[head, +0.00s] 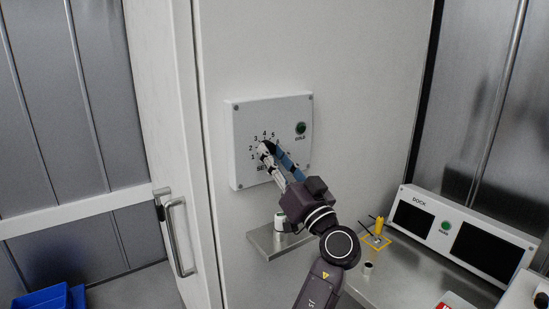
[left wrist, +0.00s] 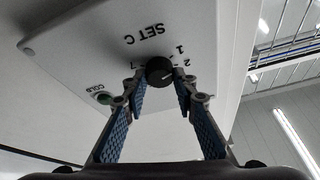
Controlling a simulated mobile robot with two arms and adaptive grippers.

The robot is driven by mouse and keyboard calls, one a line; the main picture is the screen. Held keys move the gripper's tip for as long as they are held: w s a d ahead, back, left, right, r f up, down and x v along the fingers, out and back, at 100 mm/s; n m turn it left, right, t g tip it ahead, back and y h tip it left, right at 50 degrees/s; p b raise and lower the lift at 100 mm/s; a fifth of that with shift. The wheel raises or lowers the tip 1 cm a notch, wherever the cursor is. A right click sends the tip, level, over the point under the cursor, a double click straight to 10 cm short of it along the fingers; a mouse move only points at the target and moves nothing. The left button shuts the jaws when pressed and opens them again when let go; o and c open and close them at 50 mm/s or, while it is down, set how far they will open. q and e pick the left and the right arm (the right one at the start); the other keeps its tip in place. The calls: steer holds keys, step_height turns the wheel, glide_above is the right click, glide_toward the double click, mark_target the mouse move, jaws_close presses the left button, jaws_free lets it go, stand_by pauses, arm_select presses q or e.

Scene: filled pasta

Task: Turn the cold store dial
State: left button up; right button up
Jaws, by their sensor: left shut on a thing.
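The white cold store panel (head: 240,116) is fixed to the pale wall, with printed numbers around its dial and a green light (head: 300,128) marked COLD. The dial is a round black knob (left wrist: 159,70), clear in the left wrist view below the words SET C. My left gripper (head: 266,148) is shut on the knob, one fingertip on each side. In the head view the fingers hide most of the knob. A pale mark shows on the knob, but I cannot tell which number it points to. My right gripper is not in view.
A small shelf (head: 259,243) with a white jar (head: 279,222) sits below the panel. To the right a counter carries a yellow item (head: 379,225) and the DOCK unit (head: 444,229). A door handle (head: 178,236) is at left, above a blue crate (head: 45,299) on the floor.

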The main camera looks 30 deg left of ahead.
arm_select(q)
steer(key=shift+r+m+t+h, duration=0.1)
steer(key=shift+m+t+h, duration=0.3)
steer(key=shift+m, duration=0.8)
steer(key=shift+s+a+r+m+t+h+p, duration=0.1)
steer(key=shift+m+t+h+p, duration=0.2)
steer(key=shift+m+t+p, duration=0.5)
steer(key=shift+m+h+p, duration=0.65)
steer(key=shift+m+h, duration=0.05)
steer(key=shift+m, duration=1.2)
steer(key=o, duration=0.8)
steer(key=shift+c, duration=0.2)
steer(key=o, duration=0.4)
steer(key=shift+a, duration=0.1)
